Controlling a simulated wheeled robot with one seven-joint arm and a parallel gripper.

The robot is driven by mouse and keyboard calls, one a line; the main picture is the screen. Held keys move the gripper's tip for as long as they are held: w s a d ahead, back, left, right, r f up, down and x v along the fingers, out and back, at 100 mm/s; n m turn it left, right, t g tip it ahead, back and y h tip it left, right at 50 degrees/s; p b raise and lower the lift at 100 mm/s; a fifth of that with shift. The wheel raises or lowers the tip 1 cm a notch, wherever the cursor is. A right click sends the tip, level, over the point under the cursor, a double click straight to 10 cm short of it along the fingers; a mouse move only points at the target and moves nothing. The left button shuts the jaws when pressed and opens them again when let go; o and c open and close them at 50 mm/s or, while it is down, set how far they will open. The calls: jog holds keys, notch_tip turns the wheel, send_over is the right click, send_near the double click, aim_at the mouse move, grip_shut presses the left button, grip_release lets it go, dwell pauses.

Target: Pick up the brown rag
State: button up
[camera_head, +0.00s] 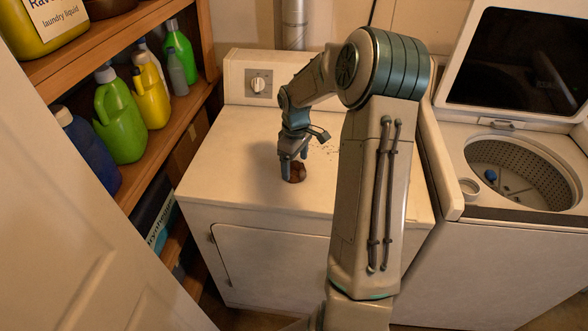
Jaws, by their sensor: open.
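The brown rag (297,173) is a small crumpled bundle on the white top of the dryer (235,150). My gripper (291,174) points down at it from above, with its fingertips low over the dryer top at the rag. The jaws are open. The near finger hides the left part of the rag. I cannot tell from this view whether the fingers touch the rag or stand around it.
A wooden shelf (178,122) with several green, yellow, blue and grey bottles stands at the left. An open top-loading washer (500,250) with its lid raised is at the right. A door (60,220) fills the lower left. The dryer top around the rag is mostly clear.

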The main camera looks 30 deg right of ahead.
aim_at(295, 170)
jog(key=shift+a+f, duration=0.1)
jog(key=shift+f, duration=1.4)
jog(key=c, duration=1.1)
jog(key=shift+o, duration=0.2)
jog(key=shift+r, duration=0.15)
